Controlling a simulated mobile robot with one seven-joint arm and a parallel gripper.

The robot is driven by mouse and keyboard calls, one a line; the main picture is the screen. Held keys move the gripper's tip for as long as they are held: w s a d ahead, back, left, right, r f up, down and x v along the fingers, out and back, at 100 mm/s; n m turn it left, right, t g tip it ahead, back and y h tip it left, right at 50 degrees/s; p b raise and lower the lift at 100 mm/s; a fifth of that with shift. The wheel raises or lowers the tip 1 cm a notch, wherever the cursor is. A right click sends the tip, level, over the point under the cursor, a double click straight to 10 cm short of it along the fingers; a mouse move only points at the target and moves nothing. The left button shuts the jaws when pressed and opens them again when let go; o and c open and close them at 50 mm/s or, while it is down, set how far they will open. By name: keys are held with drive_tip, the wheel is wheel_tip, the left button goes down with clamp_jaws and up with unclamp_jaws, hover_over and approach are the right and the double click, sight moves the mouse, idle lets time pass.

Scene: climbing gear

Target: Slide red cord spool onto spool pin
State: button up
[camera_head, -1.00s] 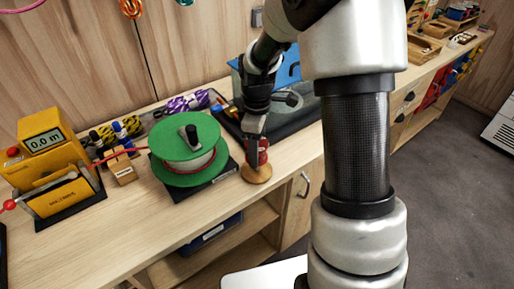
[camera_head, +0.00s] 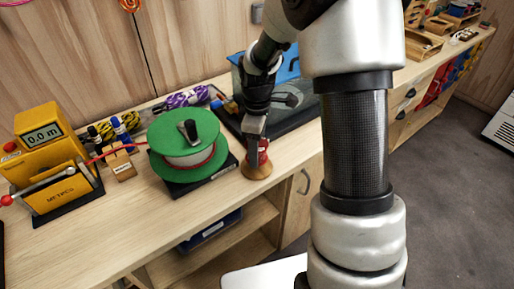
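The red cord spool (camera_head: 263,152) is small in the head view, directly above a round wooden base (camera_head: 257,172) at the bench's front edge. This base looks like the foot of the spool pin; the pin's shaft is not visible. My gripper (camera_head: 254,153) points down at the spool, and its grey finger covers the spool's left side. The spool looks upright and close to the base. I cannot tell whether it is around the pin or held just above it, nor whether the fingers grip it.
A large green reel (camera_head: 184,138) on a dark plate stands just left of the base. Further left are a yellow length meter (camera_head: 42,137) and a small wooden block (camera_head: 121,166). A dark tray (camera_head: 296,122) lies behind my gripper. The bench's front left is clear.

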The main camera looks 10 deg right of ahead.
drive_tip(key=shift+f, duration=0.3)
drive_tip(key=o, duration=1.2)
wheel_tip(320, 180, up, 18)
drive_tip(key=shift+f+p, duration=0.25)
drive_tip(key=shift+p, duration=0.6)
